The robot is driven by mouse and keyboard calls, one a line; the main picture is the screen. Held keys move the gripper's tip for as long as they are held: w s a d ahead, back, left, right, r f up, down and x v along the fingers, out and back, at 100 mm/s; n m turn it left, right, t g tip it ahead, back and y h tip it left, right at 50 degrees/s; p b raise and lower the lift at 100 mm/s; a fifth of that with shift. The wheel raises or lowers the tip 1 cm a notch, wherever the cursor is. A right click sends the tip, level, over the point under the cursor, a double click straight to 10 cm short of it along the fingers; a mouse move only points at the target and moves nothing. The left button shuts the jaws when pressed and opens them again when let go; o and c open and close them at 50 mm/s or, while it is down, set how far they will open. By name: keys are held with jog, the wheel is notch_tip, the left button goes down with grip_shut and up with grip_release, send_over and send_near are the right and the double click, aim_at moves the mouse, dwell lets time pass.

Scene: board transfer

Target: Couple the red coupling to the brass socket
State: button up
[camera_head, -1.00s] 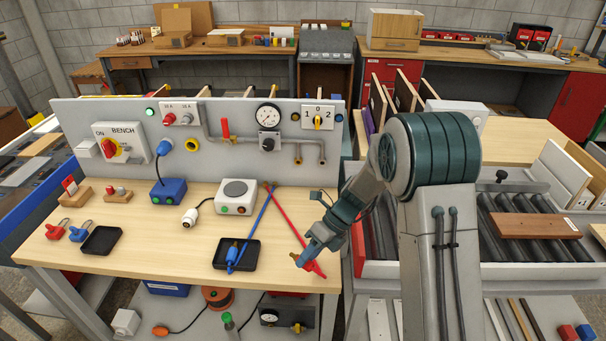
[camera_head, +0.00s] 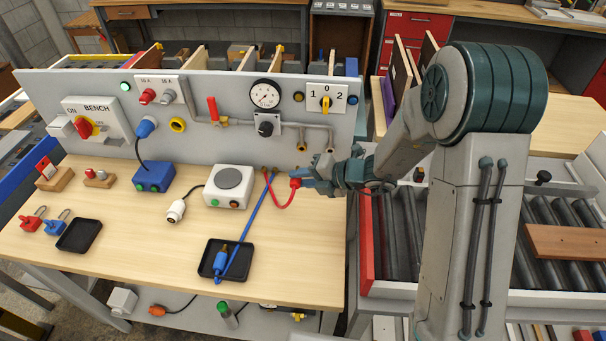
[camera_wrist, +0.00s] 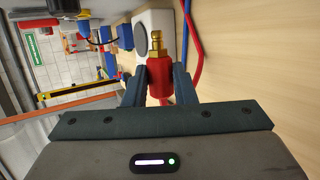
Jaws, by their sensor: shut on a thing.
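The red coupling (camera_head: 295,183) is in my gripper (camera_head: 304,181), above the right end of the bench and in front of the panel. In the wrist view the red coupling (camera_wrist: 159,82) sits between both fingers, with its brass tip pointing away from my palm. Its red hose (camera_head: 281,204) bends down to the bench.
A blue coupling (camera_head: 220,261) with a blue hose (camera_head: 247,231) lies at a black tray (camera_head: 205,271). A white box with a grey disc (camera_head: 228,187) stands left of my gripper. The panel (camera_head: 230,140) rises behind. The front right of the bench is clear.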

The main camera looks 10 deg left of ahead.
jog(key=shift+w+d+p, duration=0.1)
jog(key=shift+w+p, duration=0.05)
jog(key=shift+p, duration=0.15)
jog(key=shift+w+a+p, duration=0.2)
jog(key=shift+w+p, duration=0.95)
jog(key=shift+w, duration=1.65)
jog(key=shift+p, duration=0.55)
jog(key=shift+w+r+p, duration=0.1)
jog(key=shift+w+p, duration=0.4)
jog(key=shift+w, duration=0.4)
jog(key=o, duration=1.1)
jog(key=shift+c, duration=0.2)
